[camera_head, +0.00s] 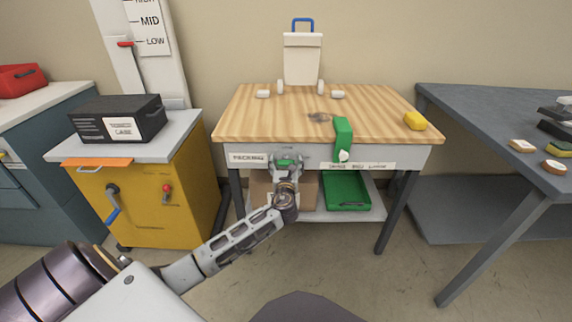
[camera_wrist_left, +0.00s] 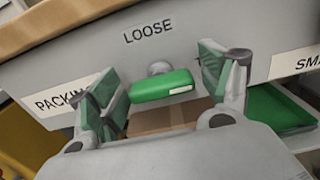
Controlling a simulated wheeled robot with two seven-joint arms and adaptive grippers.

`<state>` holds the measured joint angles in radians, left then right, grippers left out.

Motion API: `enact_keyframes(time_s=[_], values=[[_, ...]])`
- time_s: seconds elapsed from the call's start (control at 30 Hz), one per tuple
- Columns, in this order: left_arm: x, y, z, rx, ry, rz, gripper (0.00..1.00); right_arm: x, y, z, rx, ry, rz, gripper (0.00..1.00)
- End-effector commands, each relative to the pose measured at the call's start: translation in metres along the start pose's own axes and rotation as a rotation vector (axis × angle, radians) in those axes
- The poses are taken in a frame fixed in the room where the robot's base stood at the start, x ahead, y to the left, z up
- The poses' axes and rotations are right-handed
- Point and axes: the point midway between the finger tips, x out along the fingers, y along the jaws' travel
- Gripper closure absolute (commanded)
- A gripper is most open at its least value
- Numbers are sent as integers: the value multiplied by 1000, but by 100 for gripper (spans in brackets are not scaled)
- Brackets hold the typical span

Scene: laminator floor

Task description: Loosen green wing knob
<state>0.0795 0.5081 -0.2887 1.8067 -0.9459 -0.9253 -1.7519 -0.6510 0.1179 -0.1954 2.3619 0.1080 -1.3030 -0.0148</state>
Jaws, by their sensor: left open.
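The green wing knob (camera_wrist_left: 162,88) is mounted on the front apron of the wooden-topped table, below a label reading LOOSE (camera_wrist_left: 148,31). In the left wrist view it lies roughly level, a little tilted. My left gripper (camera_wrist_left: 168,92) is open, with one green-padded finger on each side of the knob. Gaps show between the pads and the knob, and nothing is held. In the head view the gripper (camera_head: 287,168) is at the table's front edge and partly hides the green knob (camera_head: 286,162). My right gripper is not in view.
A yellow cabinet (camera_head: 190,210) stands left, a grey table (camera_head: 470,110) right.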

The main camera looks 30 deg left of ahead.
Motion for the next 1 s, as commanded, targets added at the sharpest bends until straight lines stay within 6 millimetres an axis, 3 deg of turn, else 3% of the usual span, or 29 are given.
enact_keyframes(time_s=[0.2,0.57,1.0], values=[[0,0,0,0,0,0,21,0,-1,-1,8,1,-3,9],[0,0,0,0,0,0,67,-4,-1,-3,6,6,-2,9],[0,0,0,-59,1,1,67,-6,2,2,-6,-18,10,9]])
